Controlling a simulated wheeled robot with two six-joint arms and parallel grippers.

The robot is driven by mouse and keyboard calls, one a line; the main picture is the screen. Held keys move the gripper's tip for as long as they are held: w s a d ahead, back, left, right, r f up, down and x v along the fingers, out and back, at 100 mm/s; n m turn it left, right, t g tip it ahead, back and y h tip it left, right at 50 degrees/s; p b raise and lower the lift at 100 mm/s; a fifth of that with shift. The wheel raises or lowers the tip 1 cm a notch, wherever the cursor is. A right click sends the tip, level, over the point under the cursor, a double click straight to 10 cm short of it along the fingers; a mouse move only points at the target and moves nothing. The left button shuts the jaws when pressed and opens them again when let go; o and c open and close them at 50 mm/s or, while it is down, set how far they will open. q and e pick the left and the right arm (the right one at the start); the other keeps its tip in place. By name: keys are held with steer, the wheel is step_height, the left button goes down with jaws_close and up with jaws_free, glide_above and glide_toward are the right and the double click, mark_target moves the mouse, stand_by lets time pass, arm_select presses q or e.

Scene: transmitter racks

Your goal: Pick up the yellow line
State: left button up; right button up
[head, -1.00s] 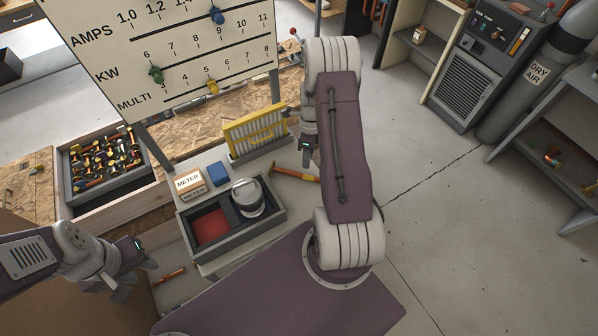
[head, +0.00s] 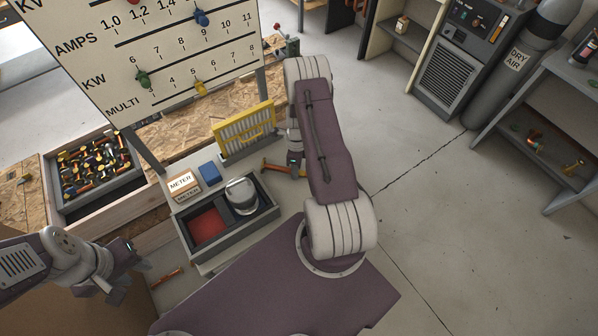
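No loose yellow line is plain to see. A yellow peg (head: 200,88) sits on the lowest scale of the white board. A yellow-framed rack (head: 244,132) with pale slats stands at the back of the bench. My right gripper (head: 295,170) points down just right of the rack, beside an orange-handled tool (head: 276,168) on the bench. Its fingers are small and partly hidden by my arm, so I cannot tell whether it touches the tool. My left gripper (head: 130,272) is at lower left, left of the grey tray, with nothing visible in it; its opening is unclear.
A grey tray (head: 232,243) holds a red pad and a round meter. A METER box (head: 183,183) and a blue block (head: 209,173) sit behind it. A bin (head: 98,206) of coloured parts is at left. Another orange tool (head: 166,277) lies near my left gripper. Floor at right is clear.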

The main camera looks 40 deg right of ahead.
steer(key=shift+s, duration=0.1)
jaws_close()
stand_by(1.2)
